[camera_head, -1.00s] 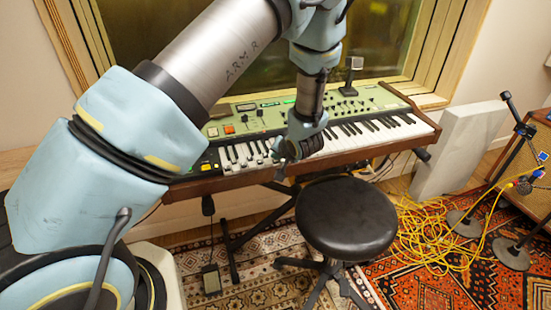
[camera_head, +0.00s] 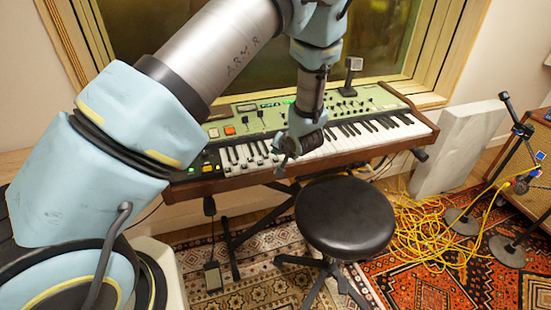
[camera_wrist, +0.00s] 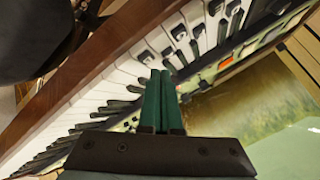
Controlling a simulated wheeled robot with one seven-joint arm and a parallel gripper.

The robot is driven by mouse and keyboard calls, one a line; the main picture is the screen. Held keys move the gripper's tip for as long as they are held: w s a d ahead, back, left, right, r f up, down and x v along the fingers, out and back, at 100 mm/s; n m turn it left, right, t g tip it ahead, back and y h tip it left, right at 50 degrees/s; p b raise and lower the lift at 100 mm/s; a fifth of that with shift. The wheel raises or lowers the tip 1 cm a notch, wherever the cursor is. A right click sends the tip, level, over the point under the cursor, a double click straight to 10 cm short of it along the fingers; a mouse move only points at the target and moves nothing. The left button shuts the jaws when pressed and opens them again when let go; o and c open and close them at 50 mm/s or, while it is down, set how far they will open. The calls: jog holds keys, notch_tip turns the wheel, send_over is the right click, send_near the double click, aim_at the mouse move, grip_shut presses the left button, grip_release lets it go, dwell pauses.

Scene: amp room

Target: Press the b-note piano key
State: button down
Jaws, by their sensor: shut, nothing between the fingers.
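The keyboard (camera_head: 352,152) is a brown wooden-cased synth with a green panel and black and white keys. Its row of white keys (camera_wrist: 120,79) runs diagonally across the wrist view. Several keys at one end carry small dark marks, too small to read. My gripper (camera_wrist: 160,73) has its two green fingers together, with nothing between them. The fingertips are over the keys in the wrist view; I cannot tell whether they touch one. In the head view my gripper (camera_head: 285,156) is over the left-middle part of the keys and hides some of them. The b key cannot be singled out.
A black round stool (camera_head: 345,215) stands close in front of the keyboard. Yellow cables (camera_head: 432,232) lie on the patterned rug at the right, near microphone stands and a speaker cabinet (camera_head: 537,165).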

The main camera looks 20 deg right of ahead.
aim_at(276, 163)
jog(key=shift+r, duration=0.1)
notch_tip(276, 163, up, 5)
jog(key=p, duration=0.5)
dwell(0.7)
